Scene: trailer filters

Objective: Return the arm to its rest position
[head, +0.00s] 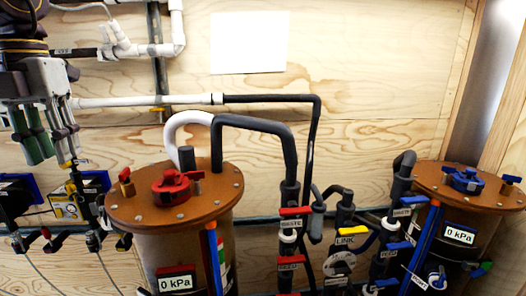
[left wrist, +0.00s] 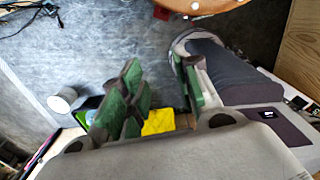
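My left gripper (head: 52,150) hangs at the upper left of the head view, fingers pointing down, with green pads. In the left wrist view its fingers (left wrist: 160,95) stand apart with no object seen between them, so it looks open and empty. It is left of the near filter tank (head: 178,200), which has a brown lid and a red cap, and appears apart from it. My right gripper is in neither view.
A second tank (head: 470,186) with a blue cap stands at the right. Black and white pipes and labelled valves (head: 290,235) fill the space between. A white pipe (head: 150,101) runs along the plywood wall close to the left gripper. Grey floor (left wrist: 90,50) shows below.

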